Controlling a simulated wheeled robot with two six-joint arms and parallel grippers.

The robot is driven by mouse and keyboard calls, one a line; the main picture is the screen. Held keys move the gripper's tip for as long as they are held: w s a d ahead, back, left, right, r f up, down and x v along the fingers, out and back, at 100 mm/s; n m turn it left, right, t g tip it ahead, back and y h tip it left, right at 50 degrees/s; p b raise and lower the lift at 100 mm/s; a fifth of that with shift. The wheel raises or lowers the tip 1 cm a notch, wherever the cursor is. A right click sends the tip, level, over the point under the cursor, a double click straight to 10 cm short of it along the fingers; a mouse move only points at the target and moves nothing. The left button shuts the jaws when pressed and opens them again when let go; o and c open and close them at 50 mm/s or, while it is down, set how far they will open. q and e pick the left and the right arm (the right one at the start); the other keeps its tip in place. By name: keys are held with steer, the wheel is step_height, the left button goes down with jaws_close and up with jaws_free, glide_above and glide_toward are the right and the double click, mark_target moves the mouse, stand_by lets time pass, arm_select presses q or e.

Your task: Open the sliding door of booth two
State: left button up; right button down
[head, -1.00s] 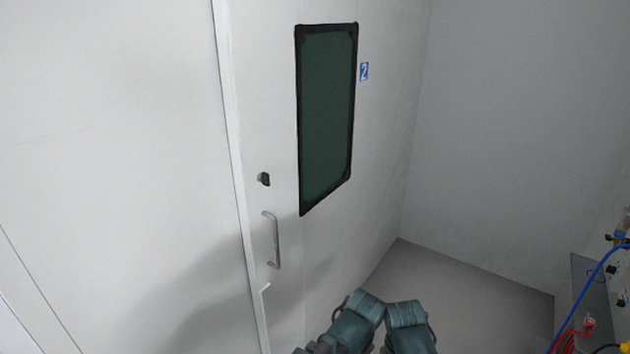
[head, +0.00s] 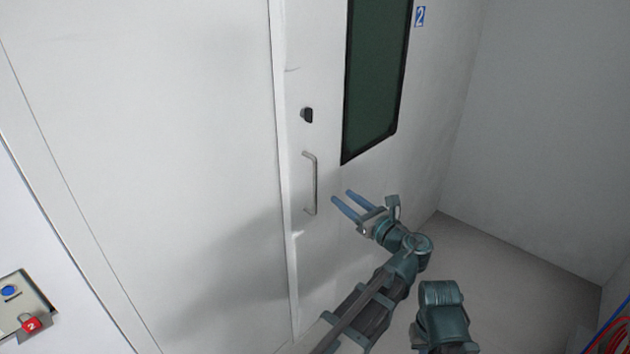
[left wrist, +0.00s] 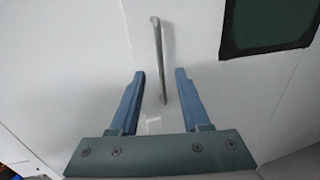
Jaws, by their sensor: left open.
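The white door (head: 312,60) of booth two has a dark green window (head: 375,75) in a black frame, a small black latch knob (head: 307,115) and a metal bar handle (head: 311,183) below the knob. My left gripper (head: 342,202) is open and empty, just right of the handle in the head view, fingers pointing toward the door. In the left wrist view the handle (left wrist: 158,60) stands upright ahead, its lower end between the two fingertips (left wrist: 160,76). I cannot tell any contact. My right gripper does not show.
A blue sign with a 2 (head: 420,16) is right of the window. A control box (head: 20,305) with a blue button and a red tag marked 2 is at the lower left. Red and blue cables (head: 612,335) are at the lower right. Grey floor (head: 510,270) lies clear on the right.

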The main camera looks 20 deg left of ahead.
mark_target(315, 176)
arm_select(q)
steer(key=x, duration=1.3)
steer(key=shift+w+a, duration=0.15)
steer(key=shift+a, duration=0.2)
jaws_close()
stand_by(1.0)
